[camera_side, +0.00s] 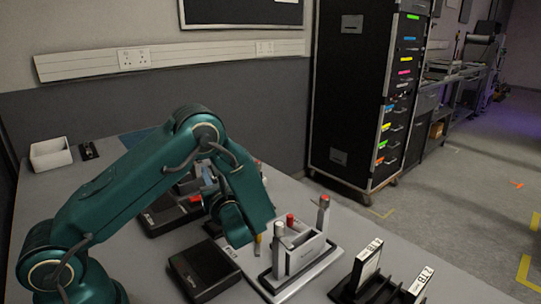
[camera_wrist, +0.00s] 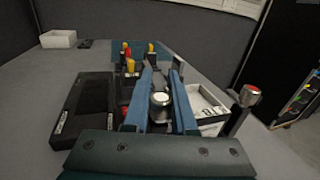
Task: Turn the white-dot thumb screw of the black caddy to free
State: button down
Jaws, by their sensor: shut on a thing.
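The white-dot thumb screw (camera_wrist: 160,99) is a round silver knob with a pale top. It sits between the two blue jaws of my gripper (camera_wrist: 161,82) in the wrist view. The jaws are shut on it from the left and right sides. What lies under the knob is mostly hidden by the jaws, so I cannot make out the black caddy's body there. In the side view my arm's last links hide the jaws and this screw.
A grey holder (camera_side: 300,262) with white-capped and red-capped upright pieces stands right of my arm. A flat black box (camera_side: 203,270) lies in front. A black rack (camera_side: 375,288) with labelled cards is at lower right. A white bin (camera_side: 50,154) stands far left.

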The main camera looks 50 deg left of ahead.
jog(key=shift+t, duration=0.3)
jog(key=shift+w+d+m+t+h, duration=0.2)
jog(key=shift+w+m+t+h, duration=0.1)
jog(key=shift+m+t+h, duration=1.05)
jog(key=shift+w+d+m+t+h, duration=0.25)
jog(key=shift+m+t+h, duration=0.9)
jog(key=shift+t, duration=0.45)
jog(key=shift+w+d+m+t+h, duration=0.15)
jog(key=shift+w+m+t+h, duration=0.15)
jog(key=shift+m+t+h, duration=0.95)
jog(key=c, duration=0.7)
grip_release()
jog(key=shift+n+y, duration=0.25)
jog(key=shift+y, duration=0.3)
